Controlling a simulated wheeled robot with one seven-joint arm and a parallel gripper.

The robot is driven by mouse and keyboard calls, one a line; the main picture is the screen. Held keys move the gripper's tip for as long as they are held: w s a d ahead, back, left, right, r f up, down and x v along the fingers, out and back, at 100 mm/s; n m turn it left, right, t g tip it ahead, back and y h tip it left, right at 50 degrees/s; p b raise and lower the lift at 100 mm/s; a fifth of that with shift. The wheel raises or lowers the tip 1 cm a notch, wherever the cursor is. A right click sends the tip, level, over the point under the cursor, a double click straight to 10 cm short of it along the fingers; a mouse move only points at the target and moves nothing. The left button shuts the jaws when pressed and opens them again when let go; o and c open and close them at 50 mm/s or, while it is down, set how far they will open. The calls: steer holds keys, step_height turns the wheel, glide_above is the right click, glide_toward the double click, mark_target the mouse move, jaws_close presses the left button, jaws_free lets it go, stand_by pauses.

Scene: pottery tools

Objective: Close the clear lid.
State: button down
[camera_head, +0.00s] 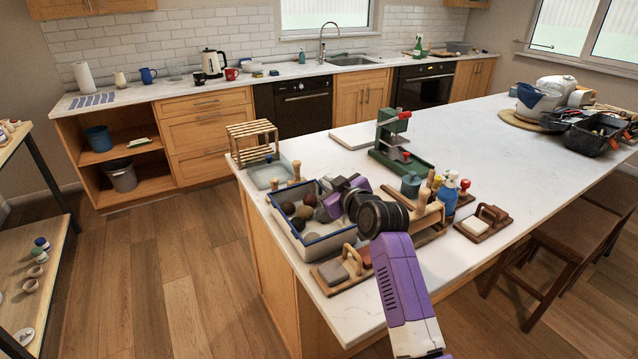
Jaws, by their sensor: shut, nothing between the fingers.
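A pale box with a blue rim (301,246) stands at the near left corner of the island counter. Its top is open to view, and several brown and grey balls (306,212) lie inside. I cannot clearly make out the clear lid. A pale, flat, see-through-looking panel (262,176) lies just behind the box, but I cannot tell whether it is the lid. My gripper (332,203) is over the right part of the box, shut and empty. My dark wrist hides the box's right side, and I cannot tell whether the fingers touch anything.
A wooden slatted rack (252,133) stands behind the box. A green press (393,150), a blue bottle (449,194) and wooden tools are to the right. A wooden holder with a grey block (333,272) sits in front. The counter's middle right (500,150) is clear.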

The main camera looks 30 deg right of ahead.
steer(key=shift+d+f+m+y+b, duration=0.15)
steer(key=shift+d+f+m+b, duration=0.25)
steer(key=shift+f, duration=0.25)
steer(key=shift+d+f+m+y+b, duration=0.15)
steer(key=shift+d+f+m+b, duration=0.2)
steer(key=shift+f, duration=0.25)
steer(key=shift+f, duration=0.1)
